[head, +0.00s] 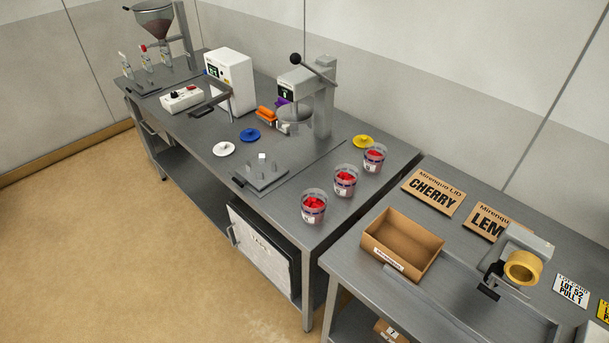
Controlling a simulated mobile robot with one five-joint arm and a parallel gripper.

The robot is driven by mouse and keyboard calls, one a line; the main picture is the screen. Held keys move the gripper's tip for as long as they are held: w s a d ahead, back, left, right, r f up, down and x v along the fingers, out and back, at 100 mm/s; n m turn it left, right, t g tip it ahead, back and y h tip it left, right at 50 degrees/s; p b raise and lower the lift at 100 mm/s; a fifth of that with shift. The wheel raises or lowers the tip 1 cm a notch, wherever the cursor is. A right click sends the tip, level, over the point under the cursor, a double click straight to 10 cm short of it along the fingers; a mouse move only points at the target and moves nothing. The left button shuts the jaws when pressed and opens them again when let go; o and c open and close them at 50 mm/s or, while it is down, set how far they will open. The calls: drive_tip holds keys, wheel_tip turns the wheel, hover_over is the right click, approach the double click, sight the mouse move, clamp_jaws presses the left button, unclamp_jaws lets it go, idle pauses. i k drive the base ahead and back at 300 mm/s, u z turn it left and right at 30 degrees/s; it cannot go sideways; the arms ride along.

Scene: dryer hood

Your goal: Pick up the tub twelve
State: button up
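Three clear tubs with red contents stand upright in a diagonal row at the right end of the long grey workbench. The nearest tub (313,207) is by the front edge, the middle tub (345,181) is behind it to the right, and the far tub (374,159) is further back. They stand apart from each other. Each has a small label too small to read, so I cannot tell which is tub twelve. My gripper is not in the head view.
A yellow lid (363,141) lies behind the tubs. A lever press (321,100) and a grey pegged plate (262,174) are to their left. A cardboard box (402,246), a CHERRY sign (433,192) and a tape dispenser (522,265) are on the right table. Floor in front is clear.

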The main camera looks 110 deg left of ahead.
sight(345, 175)
drive_tip(key=u, duration=1.65)
drive_tip(key=k, duration=0.2)
drive_tip(key=u, duration=2.6)
drive_tip(key=i, duration=1.5)
drive_tip(key=u, duration=0.05)
